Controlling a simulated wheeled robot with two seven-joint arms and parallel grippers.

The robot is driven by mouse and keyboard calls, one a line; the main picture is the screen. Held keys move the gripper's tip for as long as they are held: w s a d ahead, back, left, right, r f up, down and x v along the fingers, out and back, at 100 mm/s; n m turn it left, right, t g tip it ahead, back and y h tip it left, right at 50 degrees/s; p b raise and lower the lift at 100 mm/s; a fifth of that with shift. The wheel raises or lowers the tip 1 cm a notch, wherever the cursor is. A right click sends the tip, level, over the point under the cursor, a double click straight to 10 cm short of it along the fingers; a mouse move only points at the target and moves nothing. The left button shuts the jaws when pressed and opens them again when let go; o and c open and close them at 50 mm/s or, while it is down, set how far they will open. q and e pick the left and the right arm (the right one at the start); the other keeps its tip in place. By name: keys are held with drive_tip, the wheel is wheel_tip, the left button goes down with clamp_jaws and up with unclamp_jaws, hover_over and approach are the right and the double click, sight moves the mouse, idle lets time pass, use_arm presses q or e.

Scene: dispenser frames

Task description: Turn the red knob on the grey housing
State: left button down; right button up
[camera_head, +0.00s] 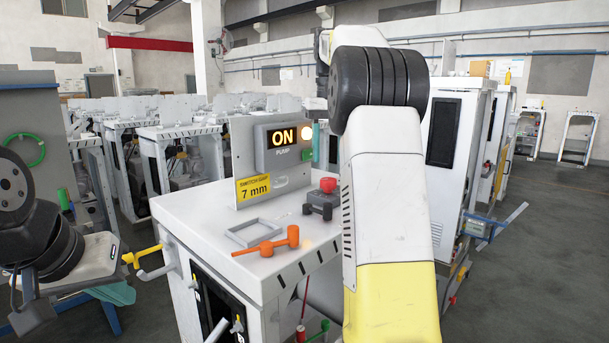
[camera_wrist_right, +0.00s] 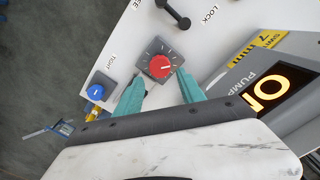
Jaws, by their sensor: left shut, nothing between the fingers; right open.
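The red knob (camera_head: 328,184) sits on top of a dark grey housing (camera_head: 319,205) on the white worktop, beside my right arm. In the right wrist view the round red knob (camera_wrist_right: 160,66) shows a pale line, and tick marks surround it on the grey housing (camera_wrist_right: 172,52). My right gripper (camera_wrist_right: 162,77) is open, its two teal fingers apart on either side of the knob's near side. I cannot tell whether they touch it. My left gripper (camera_head: 115,292) is shut and empty at the lower left, away from the knob.
An orange handle (camera_head: 268,243) and a grey frame (camera_head: 252,231) lie nearby. The wrist view shows a blue knob (camera_wrist_right: 96,91) and a black handle (camera_wrist_right: 173,14).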

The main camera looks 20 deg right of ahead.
sight(328, 179)
wheel_tip(328, 179, down, 8)
drive_tip(key=shift+r, duration=0.2)
clamp_jaws()
drive_tip(key=m, duration=0.5)
idle(0.4)
unclamp_jaws()
drive_tip(key=shift+r, duration=3.95)
